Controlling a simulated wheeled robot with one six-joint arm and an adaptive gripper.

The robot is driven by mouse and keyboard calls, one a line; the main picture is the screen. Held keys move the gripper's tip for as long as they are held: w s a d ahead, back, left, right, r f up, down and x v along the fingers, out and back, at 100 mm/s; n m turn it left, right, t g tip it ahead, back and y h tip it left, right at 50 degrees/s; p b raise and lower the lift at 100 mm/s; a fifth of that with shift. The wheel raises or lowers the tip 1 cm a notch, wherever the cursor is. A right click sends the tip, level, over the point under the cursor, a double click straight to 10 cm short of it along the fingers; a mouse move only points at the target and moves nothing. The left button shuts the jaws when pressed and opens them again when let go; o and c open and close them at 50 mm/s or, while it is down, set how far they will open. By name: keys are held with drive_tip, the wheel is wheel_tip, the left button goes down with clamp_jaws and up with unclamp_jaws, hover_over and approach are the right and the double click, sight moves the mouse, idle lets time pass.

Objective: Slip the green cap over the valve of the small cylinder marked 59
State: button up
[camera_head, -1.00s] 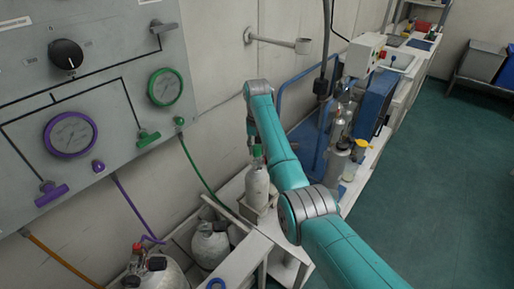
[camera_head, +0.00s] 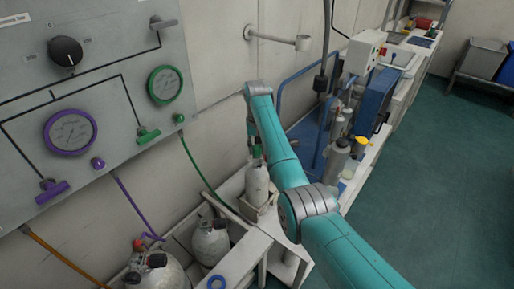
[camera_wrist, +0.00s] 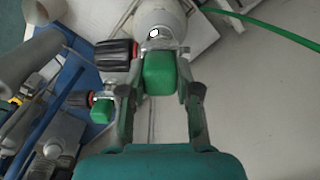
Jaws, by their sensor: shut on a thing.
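My gripper (camera_wrist: 158,72) has its two fingers on either side of a green cap (camera_wrist: 160,75) and is shut on it. The cap is at the valve of a pale cylinder (camera_wrist: 160,14), in front of bright valve metal (camera_wrist: 157,42); I cannot tell how far over the valve it sits. A black valve knob (camera_wrist: 116,53) sticks out to the left. In the head view the small pale cylinder (camera_head: 257,186) stands upright in a holder, with the green cap (camera_head: 257,151) at its top. My arm partly hides the gripper there. No number 59 is readable.
Another black knob and a green piece (camera_wrist: 101,110) are left of the gripper. Larger cylinders (camera_head: 210,244) stand in the rack at lower left. A gauge panel (camera_head: 90,100) is on the wall. Several grey bottles (camera_head: 337,160) stand on the right bench. A green hose passes close by.

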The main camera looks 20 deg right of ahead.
drive_tip(key=shift+f, duration=0.4)
idle(0.3)
drive_tip(key=o, duration=0.8)
drive_tip(key=shift+o, duration=0.2)
drive_tip(key=shift+r, duration=0.1)
wheel_tip(320, 180, up, 12)
